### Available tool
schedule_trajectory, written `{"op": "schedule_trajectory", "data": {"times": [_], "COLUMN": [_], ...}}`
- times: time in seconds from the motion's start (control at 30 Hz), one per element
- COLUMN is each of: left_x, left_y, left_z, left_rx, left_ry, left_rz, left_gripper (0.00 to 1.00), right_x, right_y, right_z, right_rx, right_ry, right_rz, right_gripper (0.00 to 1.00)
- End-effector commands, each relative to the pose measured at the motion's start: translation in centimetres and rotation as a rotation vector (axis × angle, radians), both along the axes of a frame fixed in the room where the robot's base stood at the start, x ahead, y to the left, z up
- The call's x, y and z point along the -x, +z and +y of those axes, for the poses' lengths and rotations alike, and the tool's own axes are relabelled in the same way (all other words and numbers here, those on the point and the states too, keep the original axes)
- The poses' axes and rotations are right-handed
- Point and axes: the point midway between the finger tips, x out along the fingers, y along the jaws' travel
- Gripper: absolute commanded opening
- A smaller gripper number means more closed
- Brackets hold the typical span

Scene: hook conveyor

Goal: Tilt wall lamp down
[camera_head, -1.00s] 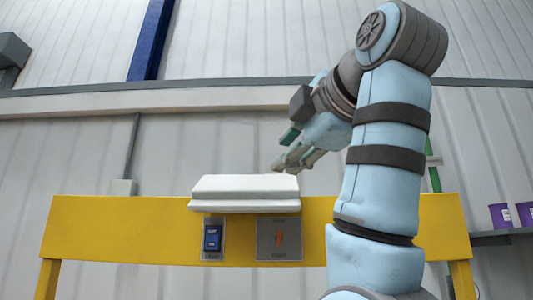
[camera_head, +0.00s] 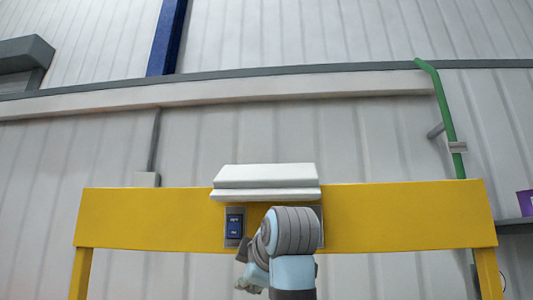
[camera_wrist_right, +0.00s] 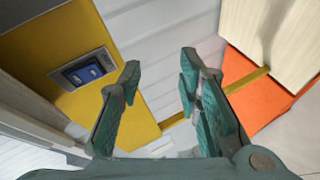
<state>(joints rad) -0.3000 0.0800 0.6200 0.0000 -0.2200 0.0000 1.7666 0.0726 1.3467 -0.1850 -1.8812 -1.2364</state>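The white wall lamp (camera_head: 266,178) is a flat, two-layered block on the top edge of the yellow board (camera_head: 410,215). Its broad upper face slopes toward me above a thin front lip. My right gripper (camera_head: 250,284) is low in the head view, below the lamp and in front of the board, apart from the lamp. Its fingers are small and partly cut off there. In the right wrist view my right gripper (camera_wrist_right: 160,75) is open, with nothing between its fingers. I cannot clearly make out the lamp there. My left gripper is not in view.
A blue switch (camera_head: 234,226) sits on the board below the lamp; it also shows in the right wrist view (camera_wrist_right: 82,72). My right arm covers most of a second plate (camera_head: 316,215). A green pipe (camera_head: 441,105) runs down the wall at right. An orange surface (camera_wrist_right: 255,95) lies right of the fingers.

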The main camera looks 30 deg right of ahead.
Motion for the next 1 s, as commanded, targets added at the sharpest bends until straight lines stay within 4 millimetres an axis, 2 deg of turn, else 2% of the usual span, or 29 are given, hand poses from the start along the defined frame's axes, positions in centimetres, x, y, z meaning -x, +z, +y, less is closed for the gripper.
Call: {"op": "schedule_trajectory", "data": {"times": [0.03,0.2,0.3,0.43,0.6,1.0], "left_x": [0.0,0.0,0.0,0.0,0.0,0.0], "left_y": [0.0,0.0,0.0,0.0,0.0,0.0], "left_z": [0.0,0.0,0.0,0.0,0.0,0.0], "left_rx": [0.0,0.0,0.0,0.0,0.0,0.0], "left_ry": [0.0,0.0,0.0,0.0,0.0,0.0], "left_rz": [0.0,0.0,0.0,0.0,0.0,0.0], "left_gripper": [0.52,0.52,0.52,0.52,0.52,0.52], "right_x": [-0.7,-2.5,-3.2,-3.8,-4.0,-4.0], "right_y": [-1.4,-6.1,-8.6,-10.9,-12.0,-12.0], "right_z": [0.1,0.2,0.3,0.3,0.3,0.3], "right_rx": [-0.013,-0.064,-0.09,-0.114,-0.127,-0.127], "right_ry": [-0.003,-0.019,-0.029,-0.039,-0.044,-0.044], "right_rz": [0.012,0.045,0.062,0.076,0.083,0.083], "right_gripper": [0.32,0.32,0.32,0.32,0.32,0.32]}}
